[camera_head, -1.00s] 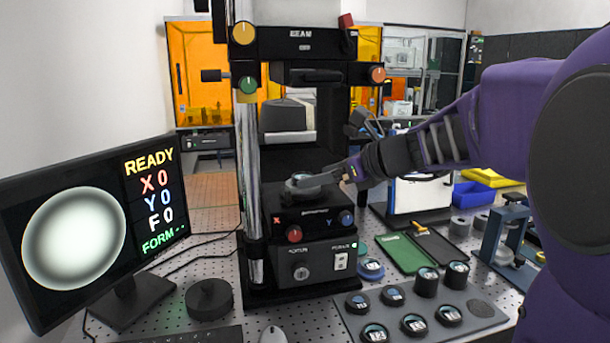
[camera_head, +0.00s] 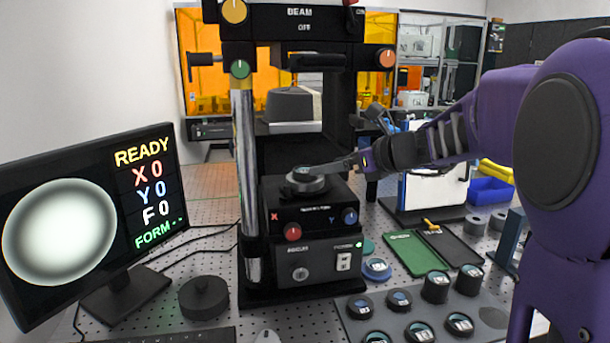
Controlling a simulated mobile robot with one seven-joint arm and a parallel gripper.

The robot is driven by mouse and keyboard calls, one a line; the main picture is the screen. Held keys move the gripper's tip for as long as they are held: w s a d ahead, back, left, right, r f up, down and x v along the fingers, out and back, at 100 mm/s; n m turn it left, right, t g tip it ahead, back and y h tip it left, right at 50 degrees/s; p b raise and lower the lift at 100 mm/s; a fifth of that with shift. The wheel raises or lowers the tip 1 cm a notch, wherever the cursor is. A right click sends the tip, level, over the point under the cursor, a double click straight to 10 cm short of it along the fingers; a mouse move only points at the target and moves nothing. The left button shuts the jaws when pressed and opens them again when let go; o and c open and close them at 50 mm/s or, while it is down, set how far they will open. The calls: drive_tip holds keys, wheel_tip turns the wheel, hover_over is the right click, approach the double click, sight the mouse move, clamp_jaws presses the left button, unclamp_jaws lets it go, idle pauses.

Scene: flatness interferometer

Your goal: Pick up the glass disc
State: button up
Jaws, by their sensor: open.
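The glass disc (camera_head: 301,172) appears to sit on the round dark stage (camera_head: 306,185) of the interferometer, on top of its black base. My gripper (camera_head: 312,172) reaches in from the right at the height of the stage, its dark fingers at the disc. The fingers are open. Whether they touch the disc is too small to tell. The monitor (camera_head: 88,212) at left shows a pale round field, READY, and X, Y and F at 0.
The interferometer's chrome column (camera_head: 246,180) stands left of the stage, and its beam head (camera_head: 297,35) overhangs it. A grey tray (camera_head: 400,300) with several labelled round pieces lies at front right. A green case (camera_head: 411,254) lies open behind it.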

sight(303, 168)
drive_tip(key=x, duration=0.7)
drive_tip(key=shift+w+a+r, duration=0.15)
drive_tip(key=shift+a+r, duration=0.05)
drive_tip(key=shift+a, duration=0.1)
drive_tip(key=shift+r, duration=0.1)
drive_tip(key=c, duration=1.2)
drive_tip(key=shift+o, duration=0.2)
